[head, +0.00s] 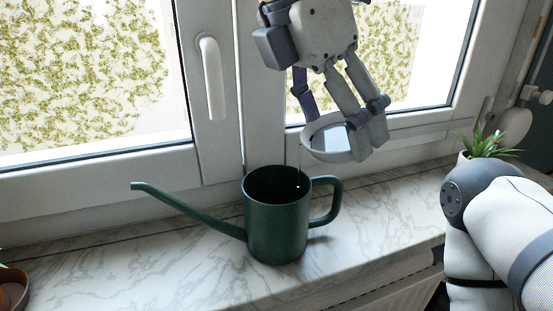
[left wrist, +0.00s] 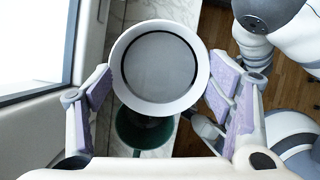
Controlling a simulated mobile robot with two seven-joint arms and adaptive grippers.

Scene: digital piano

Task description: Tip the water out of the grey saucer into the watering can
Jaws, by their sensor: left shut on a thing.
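The grey saucer (head: 325,156) is held tilted above the watering can in the head view, its low edge toward the left. A thin thread of water seems to fall from that edge toward the can's mouth. My left gripper (head: 342,120) is shut on the saucer. In the left wrist view the saucer (left wrist: 160,65) sits between the two finger pads; how much water it holds I cannot tell. The dark green watering can (head: 276,228) stands upright on the sill, spout left, handle right. It shows partly behind the saucer in the left wrist view (left wrist: 140,136). My right gripper is out of view.
The marble windowsill (head: 180,270) is clear around the can. The window handle (head: 211,78) and frame are close behind. A potted plant (head: 484,145) stands at the right, and part of a terracotta pot (head: 12,288) at the far left.

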